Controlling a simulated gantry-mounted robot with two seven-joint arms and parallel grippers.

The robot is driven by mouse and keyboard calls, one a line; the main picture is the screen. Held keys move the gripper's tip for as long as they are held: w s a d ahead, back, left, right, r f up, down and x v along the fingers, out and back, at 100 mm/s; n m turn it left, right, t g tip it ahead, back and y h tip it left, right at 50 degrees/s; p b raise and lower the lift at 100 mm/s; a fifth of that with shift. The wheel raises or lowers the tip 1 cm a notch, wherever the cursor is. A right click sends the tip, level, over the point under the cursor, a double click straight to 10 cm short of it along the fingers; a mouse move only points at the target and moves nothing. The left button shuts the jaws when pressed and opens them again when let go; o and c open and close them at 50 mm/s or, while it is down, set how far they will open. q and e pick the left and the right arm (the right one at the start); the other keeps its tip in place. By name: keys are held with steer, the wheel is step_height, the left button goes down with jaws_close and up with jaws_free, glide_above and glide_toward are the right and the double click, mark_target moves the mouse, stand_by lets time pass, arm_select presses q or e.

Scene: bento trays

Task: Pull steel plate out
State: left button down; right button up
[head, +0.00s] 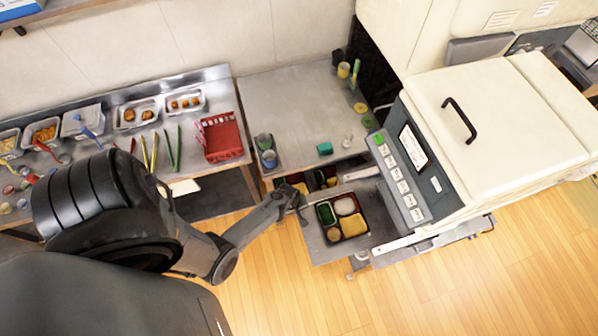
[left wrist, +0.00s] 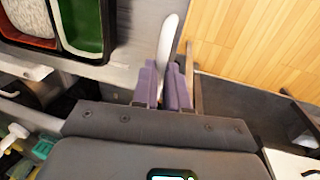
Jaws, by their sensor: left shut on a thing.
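The steel plate (head: 311,236) sticks out from the front of the counter, left of the big white machine. A bento tray (head: 342,216) with several filled compartments lies on it. My left gripper (head: 300,203) is at the plate's left edge. In the left wrist view the gripper's purple pads (left wrist: 165,90) are shut around a pale upright strip (left wrist: 167,45) at the edge of the grey steel plate (left wrist: 135,40). A corner of the bento tray (left wrist: 85,35) shows on the plate there. My right gripper is in neither view.
The white machine (head: 500,110) stands right of the plate. More filled trays (head: 300,183) sit in the opening behind it. A red basket (head: 218,138) and tongs are on the left counter. Wooden floor (head: 290,290) in front is clear.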

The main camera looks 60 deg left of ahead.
arm_select(q)
steer(key=c, duration=1.1)
jaws_free()
steer(key=shift+c, duration=0.2)
steer(key=shift+r, duration=0.1)
step_height(320, 180, up, 10)
steer(key=s+p, duration=0.2)
steer(key=p, duration=0.4)
steer(key=shift+a+r+p, duration=0.2)
steer(key=shift+p, duration=0.1)
steer(key=shift+s, duration=0.1)
